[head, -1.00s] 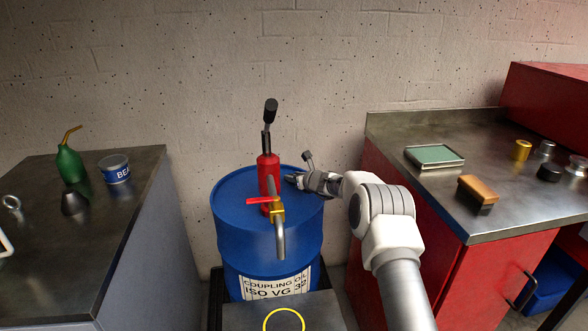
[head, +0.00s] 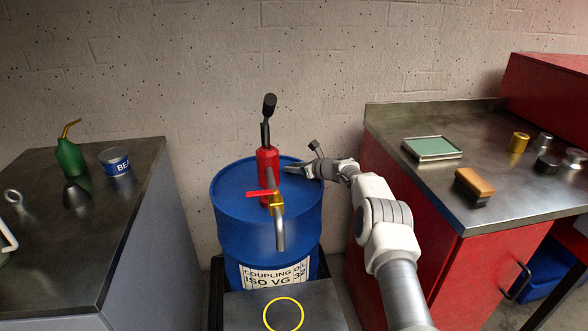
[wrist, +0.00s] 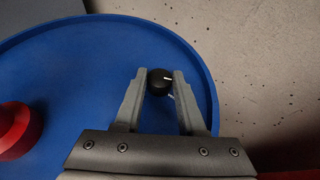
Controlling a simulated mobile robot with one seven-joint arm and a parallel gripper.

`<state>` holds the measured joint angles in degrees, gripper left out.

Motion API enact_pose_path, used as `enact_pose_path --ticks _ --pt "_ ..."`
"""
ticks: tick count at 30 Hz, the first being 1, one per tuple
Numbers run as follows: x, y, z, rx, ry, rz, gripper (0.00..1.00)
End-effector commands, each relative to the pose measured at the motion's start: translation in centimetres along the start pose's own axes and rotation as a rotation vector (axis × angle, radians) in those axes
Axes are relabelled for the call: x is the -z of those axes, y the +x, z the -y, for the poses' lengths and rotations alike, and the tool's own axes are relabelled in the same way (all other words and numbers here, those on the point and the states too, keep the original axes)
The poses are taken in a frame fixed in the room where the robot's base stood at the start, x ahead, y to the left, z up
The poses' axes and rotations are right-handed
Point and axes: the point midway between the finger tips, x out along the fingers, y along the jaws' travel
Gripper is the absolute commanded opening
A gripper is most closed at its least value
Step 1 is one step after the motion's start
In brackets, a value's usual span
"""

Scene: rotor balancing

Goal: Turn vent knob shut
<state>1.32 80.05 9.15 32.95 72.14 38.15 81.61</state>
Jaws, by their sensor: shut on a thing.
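The vent knob (wrist: 159,82) is a small round black knob with a white mark line, on the blue top of the drum near its rim. In the wrist view my gripper (wrist: 160,87) has one finger on each side of it, closed on it. The white mark points to the right. In the head view my gripper (head: 291,168) reaches in from the right over the back right of the drum lid, and it hides the knob. The blue drum (head: 235,215) stands upright with a label reading "COUPLING OIL ISO VG 32".
A red hand pump (head: 267,165) with a gold and red-levered spout rises from the drum, left of my gripper. A red cabinet (head: 420,250) with a metal top stands close on the right. A grey bench (head: 120,215) stands left. The wall is just behind.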

Motion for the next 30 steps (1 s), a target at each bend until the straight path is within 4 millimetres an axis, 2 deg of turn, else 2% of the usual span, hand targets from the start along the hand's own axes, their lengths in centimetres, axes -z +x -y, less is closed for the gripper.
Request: enact_pose_path --ticks 1,2,6,7,19,30 --pt "-0.4 -0.1 0.0 0.0 -0.002 0.005 0.0" --pt "-0.4 -0.1 0.0 0.0 -0.002 0.004 0.41" --pt "-0.2 0.0 0.0 0.0 -0.001 0.003 0.66" --pt "-0.2 0.0 0.0 0.0 -0.001 0.003 0.69" --pt "0.0 -0.4 0.2 0.003 0.002 0.0 0.69" --pt "-0.2 -3.5 0.1 0.002 0.003 0.0 0.69"
